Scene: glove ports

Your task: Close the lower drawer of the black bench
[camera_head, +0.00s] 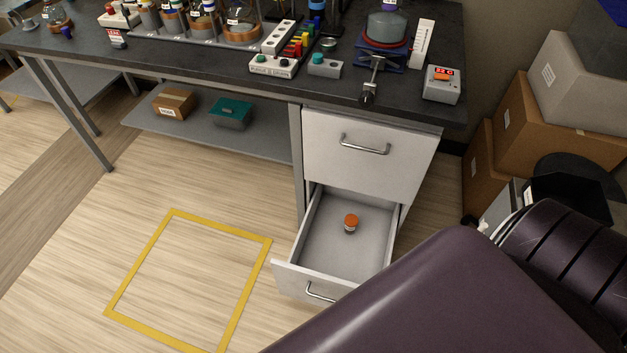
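The black bench (215,62) runs across the top of the head view, with a white drawer unit under its right end. The lower drawer (325,240) is pulled out toward me and stands open. A small jar with an orange lid (350,223) sits inside it. The lower drawer's metal handle (320,292) is on its front panel, partly beside my dark arm, which covers the panel's right end. The upper drawer (368,160) is shut and has its own metal handle (365,145). Neither of my grippers shows in this view.
A yellow square outline (172,212) marks clear wooden floor left of the drawer. Cardboard boxes (555,115) are stacked at the right. A lower shelf (265,140) holds a brown box (174,104) and a teal-topped container (230,112). Glassware and instruments stand on the benchtop.

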